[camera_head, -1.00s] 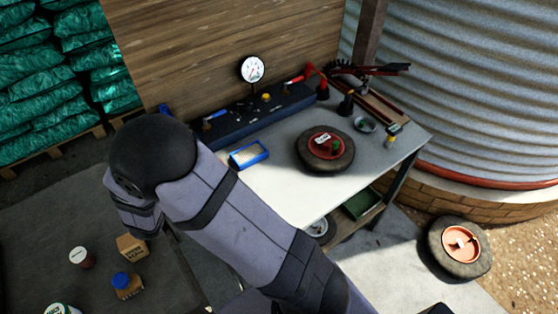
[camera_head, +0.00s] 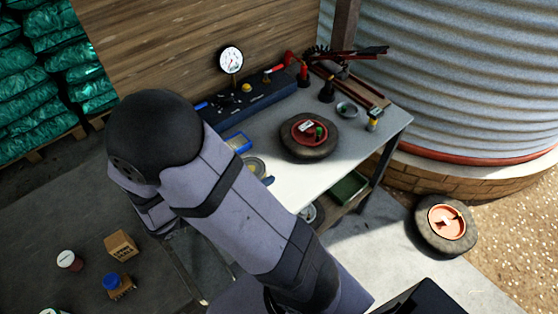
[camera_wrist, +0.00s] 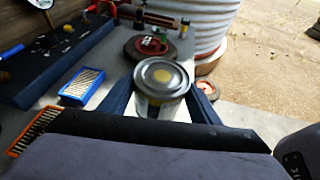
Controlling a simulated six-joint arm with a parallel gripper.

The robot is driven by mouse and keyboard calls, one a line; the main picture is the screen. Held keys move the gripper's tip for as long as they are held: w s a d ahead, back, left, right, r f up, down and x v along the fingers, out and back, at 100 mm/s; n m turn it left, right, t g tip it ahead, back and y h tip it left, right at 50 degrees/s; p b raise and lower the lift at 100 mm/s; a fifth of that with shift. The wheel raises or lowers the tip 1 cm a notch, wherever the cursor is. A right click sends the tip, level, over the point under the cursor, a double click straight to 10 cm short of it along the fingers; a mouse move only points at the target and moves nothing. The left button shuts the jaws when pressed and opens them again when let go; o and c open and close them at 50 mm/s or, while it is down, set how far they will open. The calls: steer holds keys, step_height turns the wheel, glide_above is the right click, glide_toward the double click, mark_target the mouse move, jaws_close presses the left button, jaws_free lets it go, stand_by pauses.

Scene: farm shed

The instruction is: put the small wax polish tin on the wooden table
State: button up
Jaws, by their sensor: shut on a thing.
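A small round tin with a silvery rim and a yellowish lid centre (camera_wrist: 163,77) is held upright between the blue fingers of my gripper (camera_wrist: 162,100). In the head view the tin (camera_head: 256,166) shows just past my arm, over the pale workbench (camera_head: 280,185); most of my gripper is hidden behind the arm. I cannot tell how far above the bench it is. A dark flat surface (camera_head: 90,215) lies at the lower left; I cannot tell if it is wood.

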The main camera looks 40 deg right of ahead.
steer(key=shift+f, duration=2.85)
steer(key=shift+f, duration=0.1)
steer(key=shift+f, duration=2)
steer(key=shift+f, duration=0.1)
steer(key=o, duration=1.3)
steer(key=b+v, duration=0.2)
steer(key=v, duration=1)
